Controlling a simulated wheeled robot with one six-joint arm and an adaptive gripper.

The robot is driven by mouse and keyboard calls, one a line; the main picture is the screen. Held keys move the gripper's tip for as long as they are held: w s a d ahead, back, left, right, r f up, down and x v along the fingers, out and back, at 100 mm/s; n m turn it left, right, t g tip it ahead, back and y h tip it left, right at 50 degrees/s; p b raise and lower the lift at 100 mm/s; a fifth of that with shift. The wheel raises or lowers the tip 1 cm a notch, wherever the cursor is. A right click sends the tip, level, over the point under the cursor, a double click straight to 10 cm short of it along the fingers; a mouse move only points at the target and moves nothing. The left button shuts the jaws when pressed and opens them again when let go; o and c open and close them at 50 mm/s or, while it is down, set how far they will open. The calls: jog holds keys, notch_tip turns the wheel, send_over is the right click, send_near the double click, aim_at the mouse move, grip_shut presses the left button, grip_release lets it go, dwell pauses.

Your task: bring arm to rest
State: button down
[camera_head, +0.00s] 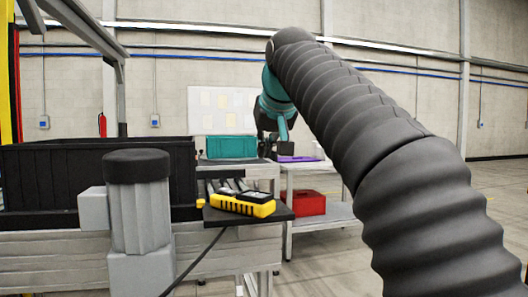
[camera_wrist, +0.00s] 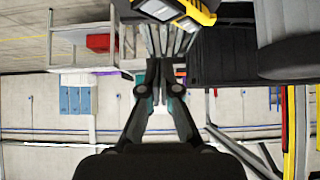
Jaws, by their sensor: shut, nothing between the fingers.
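My arm (camera_head: 350,115), in a black ribbed sleeve, reaches from the lower right of the head view up to a bend, with its teal wrist hanging beyond. My gripper (camera_wrist: 163,90) shows in the wrist view with its dark fingers brought together and nothing between them. In the head view it is small and dark below the teal wrist, and its fingertips are hard to make out. It hangs in the air near the benches; its exact gap to them cannot be told.
A yellow-and-black device (camera_head: 243,204) lies on a black shelf (camera_head: 282,211) with a cable. A black crate (camera_head: 100,160) stands left, behind a grey post with a black cap (camera_head: 138,166). A teal box (camera_head: 231,146) and red box (camera_head: 304,203) are farther back. Open floor lies right.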

jog(key=s+d+f+m+g+h, duration=0.1)
jog(key=s+d+f, duration=0.4)
jog(key=s+f, duration=0.4)
jog(key=s+d+f+m+g, duration=0.1)
jog(key=s+d+f, duration=0.5)
jog(key=f, duration=1.1)
jog(key=s+d+f+m+g+h, duration=0.1)
jog(key=s+d+f, duration=0.5)
jog(key=s+f, duration=0.7)
jog(key=shift+s+f+h, duration=0.3)
jog(key=shift+s, duration=0.15)
